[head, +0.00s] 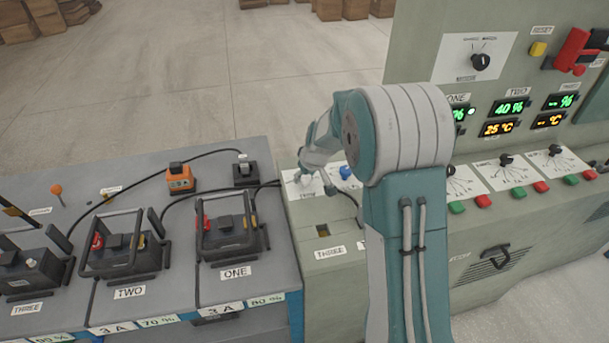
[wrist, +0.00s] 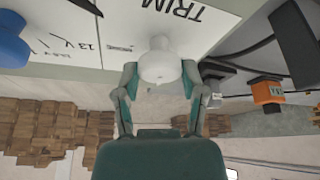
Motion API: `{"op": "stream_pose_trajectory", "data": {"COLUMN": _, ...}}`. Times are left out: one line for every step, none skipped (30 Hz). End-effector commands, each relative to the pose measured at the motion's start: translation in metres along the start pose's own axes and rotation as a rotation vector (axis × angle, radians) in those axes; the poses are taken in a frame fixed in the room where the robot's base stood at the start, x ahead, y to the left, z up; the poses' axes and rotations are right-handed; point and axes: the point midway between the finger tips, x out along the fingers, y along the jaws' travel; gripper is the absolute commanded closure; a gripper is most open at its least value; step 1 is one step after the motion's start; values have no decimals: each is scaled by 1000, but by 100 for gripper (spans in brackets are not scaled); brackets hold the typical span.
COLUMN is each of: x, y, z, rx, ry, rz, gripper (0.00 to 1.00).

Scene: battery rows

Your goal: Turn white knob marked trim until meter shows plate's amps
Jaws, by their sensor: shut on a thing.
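The white knob (wrist: 160,66) sits beside the word TRIM, printed upside down on a white panel in the wrist view. My gripper (wrist: 160,80) has its two fingers on either side of the knob and is shut on it. In the head view my gripper (head: 306,180) reaches down to the small white panel (head: 318,185) at the left of the green console, and the knob is mostly hidden there. Plates reading 3 A (head: 227,307) are on the front edge of the battery bench. An orange meter-like box (head: 180,178) stands on the bench; its reading is not legible.
A blue knob (head: 345,172) is close right of my gripper. Batteries marked ONE (head: 228,243), TWO (head: 122,257) and THREE (head: 28,277) stand at left with cables. Console displays (head: 510,108) show 40 % and 25 °C. Open floor (head: 180,70) lies behind.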

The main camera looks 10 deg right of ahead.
Motion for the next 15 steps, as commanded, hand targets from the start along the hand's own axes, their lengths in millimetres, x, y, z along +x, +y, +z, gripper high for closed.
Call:
{"op": "stream_pose_trajectory", "data": {"x": 3, "y": 0, "z": 4, "rx": -22, "ry": -9, "rz": -15, "gripper": 94}}
{"op": "stream_pose_trajectory", "data": {"x": 3, "y": 0, "z": 4, "rx": -39, "ry": -9, "rz": -21, "gripper": 94}}
{"op": "stream_pose_trajectory", "data": {"x": 3, "y": 0, "z": 4, "rx": -58, "ry": -9, "rz": -30, "gripper": 94}}
{"op": "stream_pose_trajectory", "data": {"x": 3, "y": 0, "z": 4, "rx": -72, "ry": -9, "rz": -35, "gripper": 94}}
{"op": "stream_pose_trajectory", "data": {"x": 3, "y": 0, "z": 4, "rx": -84, "ry": -9, "rz": -40, "gripper": 94}}
{"op": "stream_pose_trajectory", "data": {"x": 3, "y": 0, "z": 4, "rx": -97, "ry": -8, "rz": -46, "gripper": 94}}
{"op": "stream_pose_trajectory", "data": {"x": 3, "y": 0, "z": 4, "rx": -106, "ry": -8, "rz": -50, "gripper": 94}}
{"op": "stream_pose_trajectory", "data": {"x": 3, "y": 0, "z": 4, "rx": -113, "ry": -8, "rz": -53, "gripper": 94}}
{"op": "stream_pose_trajectory", "data": {"x": 3, "y": 0, "z": 4, "rx": -121, "ry": -8, "rz": -55, "gripper": 94}}
{"op": "stream_pose_trajectory", "data": {"x": 3, "y": -1, "z": 4, "rx": -125, "ry": -9, "rz": -57, "gripper": 94}}
{"op": "stream_pose_trajectory", "data": {"x": 3, "y": -1, "z": 4, "rx": -127, "ry": -9, "rz": -58, "gripper": 94}}
{"op": "stream_pose_trajectory", "data": {"x": 3, "y": -1, "z": 4, "rx": -128, "ry": -9, "rz": -59, "gripper": 94}}
{"op": "stream_pose_trajectory", "data": {"x": 3, "y": -1, "z": 4, "rx": -128, "ry": -9, "rz": -59, "gripper": 94}}
{"op": "stream_pose_trajectory", "data": {"x": 3, "y": -1, "z": 4, "rx": -128, "ry": -9, "rz": -59, "gripper": 94}}
{"op": "stream_pose_trajectory", "data": {"x": 3, "y": -1, "z": 4, "rx": -128, "ry": -9, "rz": -59, "gripper": 94}}
